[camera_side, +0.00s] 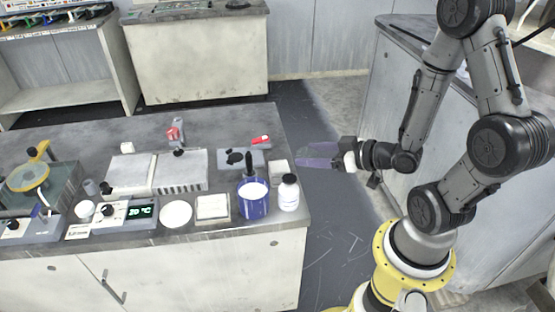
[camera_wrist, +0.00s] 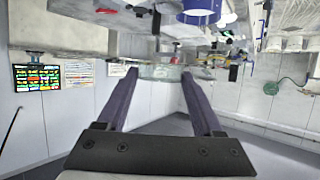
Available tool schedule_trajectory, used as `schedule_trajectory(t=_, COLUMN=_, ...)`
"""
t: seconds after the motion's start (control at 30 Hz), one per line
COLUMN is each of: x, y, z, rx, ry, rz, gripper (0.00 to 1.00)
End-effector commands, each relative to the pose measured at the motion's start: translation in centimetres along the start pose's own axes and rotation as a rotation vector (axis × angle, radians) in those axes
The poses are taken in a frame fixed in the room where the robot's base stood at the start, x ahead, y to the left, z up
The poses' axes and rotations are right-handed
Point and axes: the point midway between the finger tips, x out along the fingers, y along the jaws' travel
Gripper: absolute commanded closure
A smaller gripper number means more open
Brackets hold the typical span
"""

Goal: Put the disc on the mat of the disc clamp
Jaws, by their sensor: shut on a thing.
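My gripper (camera_side: 318,154) is out to the right of the bench, in the air past its edge, with two long purple fingers pointing left. In the wrist view, a pale, greenish, see-through patch shows between the fingertips (camera_wrist: 160,75). My gripper is shut on the disc, but its outline is too faint to tell from the background. Two red-handled clamps stand on the bench: one (camera_side: 174,134) behind a pale grey block, one (camera_side: 262,140) by a grey plate (camera_side: 240,158) with black marks. I cannot tell which is the disc clamp, and its mat is not clear.
A blue beaker (camera_side: 252,208) and a white bottle (camera_side: 289,195) stand at the bench's near right corner. A white round plate (camera_side: 176,214) and a temperature unit (camera_side: 138,212) lie to their left. A yellow-armed device (camera_side: 38,152) is far left. Floor lies under my gripper.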

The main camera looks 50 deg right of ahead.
Motion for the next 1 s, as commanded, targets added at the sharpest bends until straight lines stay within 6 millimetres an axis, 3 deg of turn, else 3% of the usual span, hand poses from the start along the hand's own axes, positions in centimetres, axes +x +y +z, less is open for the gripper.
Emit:
schedule_trajectory(t=0.37, x=9.7, y=-5.5, z=-7.4, rx=-0.118, ry=0.009, rz=-0.267, gripper=1.0)
schedule_trajectory(t=0.5, x=12.4, y=-6.2, z=-10.0, rx=-0.117, ry=0.007, rz=-0.27, gripper=1.0)
schedule_trajectory(t=0.6, x=13.3, y=-5.1, z=-10.9, rx=-0.101, ry=0.005, rz=-0.234, gripper=1.0)
schedule_trajectory(t=0.7, x=13.5, y=-5.3, z=-10.6, rx=-0.094, ry=0.002, rz=-0.224, gripper=1.0)
schedule_trajectory(t=1.0, x=14.1, y=-10.9, z=-11.8, rx=-0.097, ry=0.005, rz=-0.233, gripper=1.0)
